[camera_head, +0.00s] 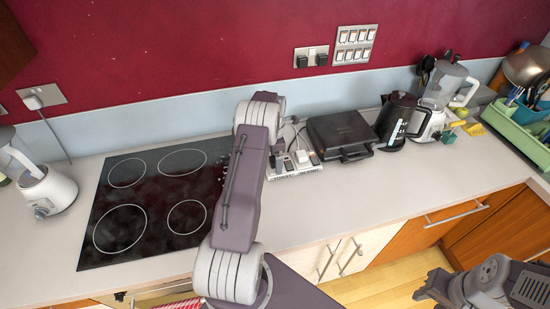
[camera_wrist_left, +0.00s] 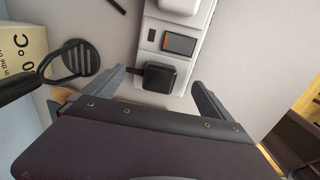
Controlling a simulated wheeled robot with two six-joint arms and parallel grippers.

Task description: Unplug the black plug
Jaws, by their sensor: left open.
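In the left wrist view, a black plug (camera_wrist_left: 160,77) sits in the near end of a white power strip (camera_wrist_left: 190,58). My left gripper (camera_wrist_left: 158,80) is open, with one finger on each side of the plug and visible gaps between. In the head view, the power strip (camera_head: 309,167) lies on the counter right of my left arm, which hides my left gripper there. My right gripper (camera_head: 432,288) is partly in view at the lower right, away from the strip; its jaws are unclear.
A black grill (camera_head: 340,135) and black kettle (camera_head: 396,120) stand right of the strip. The dark cooktop (camera_head: 140,215) is to the left. In the left wrist view, a black slotted utensil (camera_wrist_left: 77,60) and printed box (camera_wrist_left: 22,45) lie left. The front counter is clear.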

